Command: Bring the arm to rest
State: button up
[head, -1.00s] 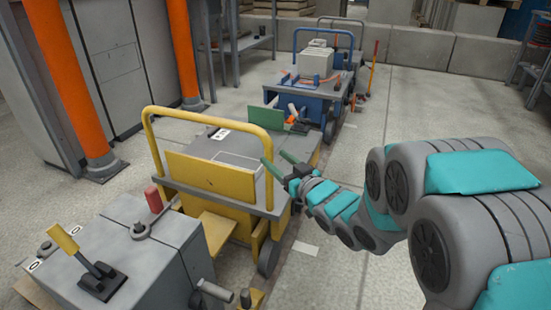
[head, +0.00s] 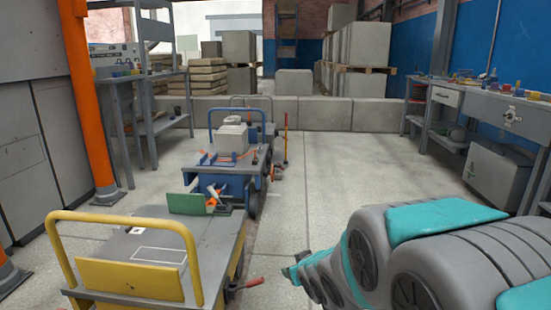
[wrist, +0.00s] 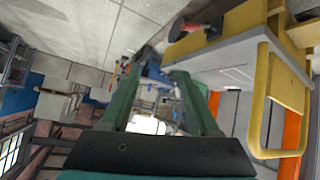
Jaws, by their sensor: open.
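My gripper (wrist: 157,75) shows in the wrist view with its two green fingers apart and nothing between them. The yellow-handled cart (head: 150,246) stands at the lower left of the head view, apart from the arm. It also shows at the right of the wrist view (wrist: 225,62), beside the gripper's fingers.
A blue cart (head: 222,178) carrying a grey block (head: 232,139) stands beyond the yellow one. A workbench (head: 485,104) lines the right wall. A low concrete block wall (head: 330,113) crosses the back. The floor (head: 350,175) between is clear.

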jog(key=s+d+m+g+h+p, duration=0.1)
jog(key=s+d+g, duration=0.25)
jog(key=s, duration=0.45)
jog(key=s+d+r+m+g+h+p, duration=0.15)
jog(key=s+d, duration=0.25)
jog(key=s, duration=0.4)
jog(key=s+d+m+g+h, duration=0.1)
jog(key=s+d+m+g, duration=0.2)
jog(key=s, duration=0.5)
jog(key=s+r+g+y+p, duration=0.1)
jog(key=s+g, duration=0.2)
jog(key=s, duration=1)
jog(key=shift+a+r+n+g, duration=0.25)
jog(key=shift+r+n+g, duration=0.1)
jog(key=shift+r+g, duration=0.05)
